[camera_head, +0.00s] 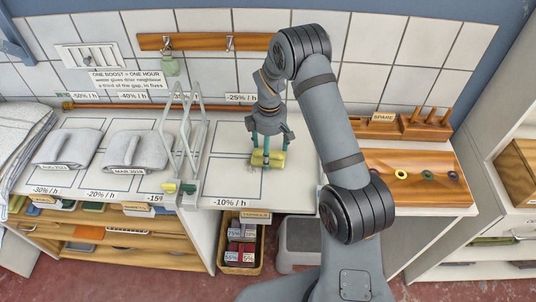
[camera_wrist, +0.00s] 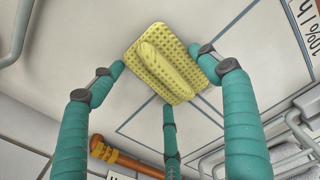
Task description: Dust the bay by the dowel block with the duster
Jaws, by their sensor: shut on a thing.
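My gripper (camera_head: 267,147) has teal fingers and is shut on a yellow duster (camera_head: 268,160) low over the white bench top, inside an outlined bay. In the wrist view the duster (camera_wrist: 140,60) is a dimpled yellow pad with a raised ridge, between the fingertips of my gripper (camera_wrist: 163,74). I cannot tell whether it touches the bench. The dowel block (camera_head: 425,129), wooden with several upright pegs, stands at the back right beside a "SPARE" label (camera_head: 383,117). My arm hides part of the bench between the duster and the block.
Upright wire frames (camera_head: 186,140) stand left of my gripper, with grey folded cloths (camera_head: 134,152) further left. A wooden board (camera_head: 420,188) with small coloured rings lies in front of the dowel block. A hook rail (camera_head: 205,42) is on the tiled wall. A basket (camera_head: 241,247) stands below.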

